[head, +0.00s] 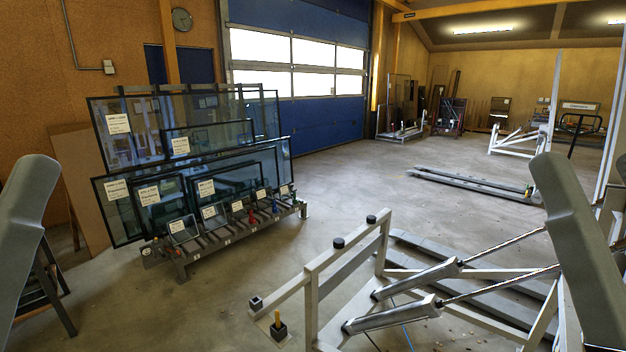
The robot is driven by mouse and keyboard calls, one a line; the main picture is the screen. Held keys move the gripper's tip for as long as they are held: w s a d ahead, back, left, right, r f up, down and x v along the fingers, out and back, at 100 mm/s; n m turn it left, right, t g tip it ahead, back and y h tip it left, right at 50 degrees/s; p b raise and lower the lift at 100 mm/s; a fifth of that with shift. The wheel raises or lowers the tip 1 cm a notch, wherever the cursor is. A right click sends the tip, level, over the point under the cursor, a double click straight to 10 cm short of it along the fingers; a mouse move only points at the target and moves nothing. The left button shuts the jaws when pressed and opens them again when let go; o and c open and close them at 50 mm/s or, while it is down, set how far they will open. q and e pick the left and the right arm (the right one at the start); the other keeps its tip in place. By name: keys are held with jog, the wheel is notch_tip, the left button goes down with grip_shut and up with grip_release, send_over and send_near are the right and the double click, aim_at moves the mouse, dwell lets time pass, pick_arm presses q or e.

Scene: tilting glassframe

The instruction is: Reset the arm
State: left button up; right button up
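My two arms show only as grey links at the left and right edges of the head view. Neither gripper is in the picture, so their fingers and anything in them cannot be seen. A rack (182,268) stands left of centre and holds several upright glass panes (215,180) with white paper labels. A white tilting frame (312,312) with two grey cylinders (417,278) stands at the lower right, partly hidden behind my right arm.
Open concrete floor (345,180) lies between the rack and the white frame. A low grey beam assembly (470,185) lies on the floor at right. More frames and a trolley (402,130) stand at the back. A blue roller door (335,112) closes the back wall.

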pick_arm(q)
notch_tip(320, 180, up, 38)
jog(key=p, duration=3.6)
pick_arm(e)
notch_tip(320, 180, up, 38)
jog(key=shift+r+y, duration=0.15)
jog(key=shift+y, duration=0.15)
jog(key=shift+a, duration=0.1)
pick_arm(q)
jog(key=shift+d, duration=0.1)
